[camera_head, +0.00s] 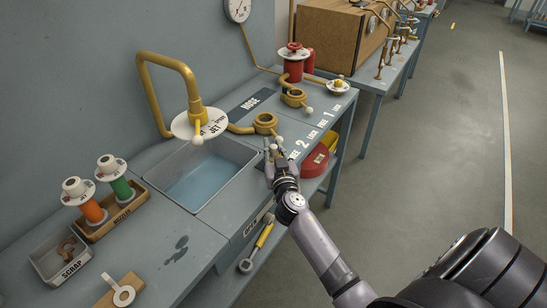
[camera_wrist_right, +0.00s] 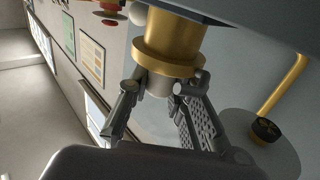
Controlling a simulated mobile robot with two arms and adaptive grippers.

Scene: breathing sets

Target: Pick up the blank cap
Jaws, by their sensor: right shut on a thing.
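My right gripper (camera_head: 270,160) reaches over the front right corner of the sink, below the fitting marked 2. In the right wrist view its two fingers (camera_wrist_right: 160,100) stand on either side of the short grey end (camera_wrist_right: 159,84) of a brass collared piece (camera_wrist_right: 168,48). I take this grey end to be the blank cap, held in the gripper. In the head view the fingers and dark wrist hide most of it. Whether it still touches the brass piece, I cannot tell. My left gripper is not in view.
The sink (camera_head: 247,152) holds water. A gold pipe with a white disc (camera_head: 185,125) rises behind it. Brass fittings (camera_head: 266,121) (camera_head: 293,97) stand on the bench right. Orange and green bottles (camera_head: 122,188) and a scrap bin (camera_head: 48,262) stand left. A red round case (camera_head: 315,160) lies below.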

